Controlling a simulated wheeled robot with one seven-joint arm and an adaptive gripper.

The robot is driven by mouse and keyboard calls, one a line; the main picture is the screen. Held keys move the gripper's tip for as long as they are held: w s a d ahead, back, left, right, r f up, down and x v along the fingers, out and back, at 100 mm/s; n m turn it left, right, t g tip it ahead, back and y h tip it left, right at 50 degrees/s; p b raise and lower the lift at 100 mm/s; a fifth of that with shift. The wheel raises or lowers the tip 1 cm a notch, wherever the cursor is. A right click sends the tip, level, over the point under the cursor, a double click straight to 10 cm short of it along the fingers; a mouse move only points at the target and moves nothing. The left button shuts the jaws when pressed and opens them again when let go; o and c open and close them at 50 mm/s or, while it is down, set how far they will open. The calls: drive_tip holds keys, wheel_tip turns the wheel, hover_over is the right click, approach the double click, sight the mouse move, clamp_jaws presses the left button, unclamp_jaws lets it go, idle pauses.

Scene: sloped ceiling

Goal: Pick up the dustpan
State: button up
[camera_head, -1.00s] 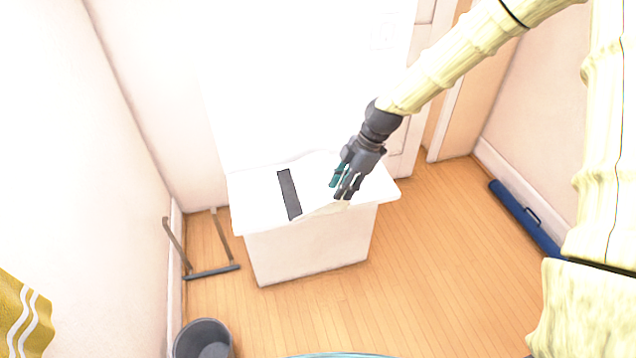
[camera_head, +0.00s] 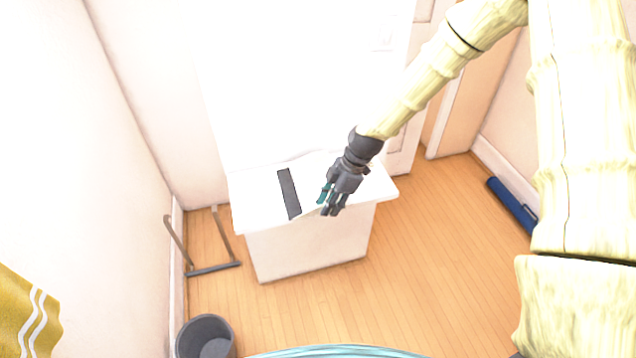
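On the white cabinet's bright top (camera_head: 250,205) lies a flat dark grey strip (camera_head: 289,193). I cannot tell whether it is part of the dustpan; no clear dustpan shape shows on the washed-out top. My gripper (camera_head: 330,208), dark grey with teal on one side, points down over the front right part of the cabinet top, to the right of the strip and apart from it. Its fingers look spread, with nothing visible between them. How high it is above the top is hard to tell.
A dark grey bin (camera_head: 205,336) stands on the floor at the lower left. A thin frame (camera_head: 214,269) leans by the left wall. A long blue object (camera_head: 512,205) lies along the right wall. Wooden floor (camera_head: 430,270) is clear right of the cabinet.

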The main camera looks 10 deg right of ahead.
clamp_jaws()
drive_tip(key=shift+r, duration=0.1)
idle(0.3)
